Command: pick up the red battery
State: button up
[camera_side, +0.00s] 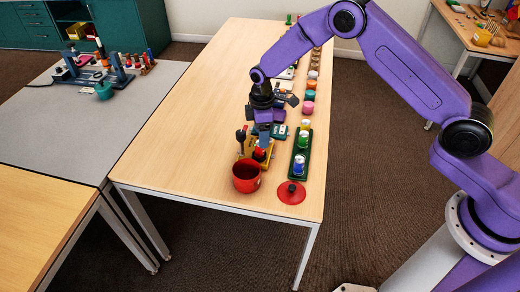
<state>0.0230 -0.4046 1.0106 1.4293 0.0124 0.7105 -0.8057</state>
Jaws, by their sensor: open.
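A small upright red piece (259,154), which looks like the red battery, stands at the yellow holder (242,147) near the front of the long wooden table. It is small and partly crowded by dark parts, so I cannot be sure what it is. My gripper (263,137) points down just above and behind it and is open. The fingertips are hard to make out against the dark things around them. I cannot tell whether they touch anything.
A red pot (246,176) stands in front of the yellow holder. A flat red lid (291,193) with a dark knob lies near the front right. Coloured jars (308,107) line the right edge. The table's left side is clear.

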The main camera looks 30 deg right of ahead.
jog(key=shift+w+d+f, duration=0.1)
jog(key=shift+w+f, duration=0.05)
jog(key=shift+f, duration=2.6)
grip_shut()
jog(key=shift+r, duration=0.1)
